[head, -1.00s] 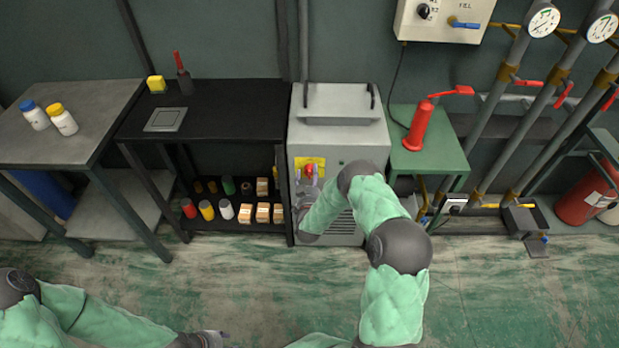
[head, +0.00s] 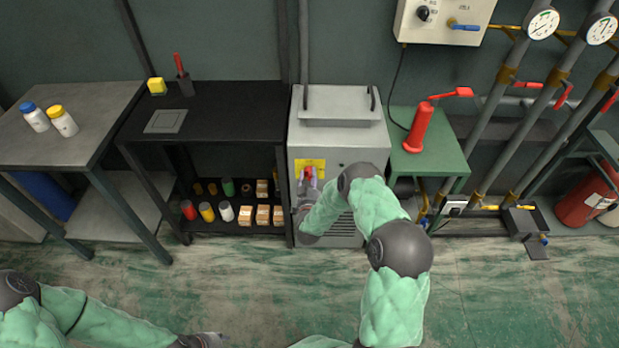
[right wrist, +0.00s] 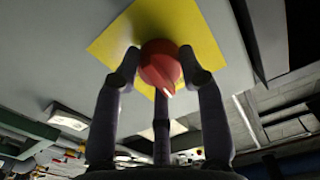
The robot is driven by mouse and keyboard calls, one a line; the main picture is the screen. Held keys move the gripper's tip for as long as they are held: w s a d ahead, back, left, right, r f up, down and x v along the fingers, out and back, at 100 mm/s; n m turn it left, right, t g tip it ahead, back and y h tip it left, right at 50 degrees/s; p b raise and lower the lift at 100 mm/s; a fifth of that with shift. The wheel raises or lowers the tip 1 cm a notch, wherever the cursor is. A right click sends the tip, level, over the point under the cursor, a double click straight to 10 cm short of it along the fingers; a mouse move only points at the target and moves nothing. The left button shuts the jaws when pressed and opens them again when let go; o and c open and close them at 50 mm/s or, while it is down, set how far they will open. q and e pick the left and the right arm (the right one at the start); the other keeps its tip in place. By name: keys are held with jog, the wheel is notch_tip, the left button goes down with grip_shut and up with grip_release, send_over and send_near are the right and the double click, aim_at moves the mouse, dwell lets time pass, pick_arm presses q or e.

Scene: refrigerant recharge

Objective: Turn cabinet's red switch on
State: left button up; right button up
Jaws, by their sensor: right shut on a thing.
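The grey cabinet (head: 348,140) stands in the middle of the head view, with a yellow plate (head: 320,163) on its front. The red switch (right wrist: 161,65) sits on the yellow plate (right wrist: 205,22) in the right wrist view, with a pale mark at its lower edge. My right gripper (right wrist: 160,68) is shut on the red switch, one finger on each side of it. In the head view my right gripper (head: 308,178) covers most of the switch. My left gripper (head: 212,341) is low at the bottom edge, far from the cabinet, and its fingers are unclear.
A black shelf (head: 230,98) with several bottles and boxes stands left of the cabinet. A green table (head: 450,160) with a red cylinder (head: 419,128) stands to the right. Pipes with gauges are further right. The floor in front is clear.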

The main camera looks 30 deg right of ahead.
jog(key=m, duration=0.8)
jog(key=shift+m, duration=0.3)
jog(key=m, duration=0.4)
jog(key=shift+m, duration=2.1)
jog(key=shift+f, duration=0.1)
jog(key=o, duration=1.2)
jog(key=shift+c, duration=0.2)
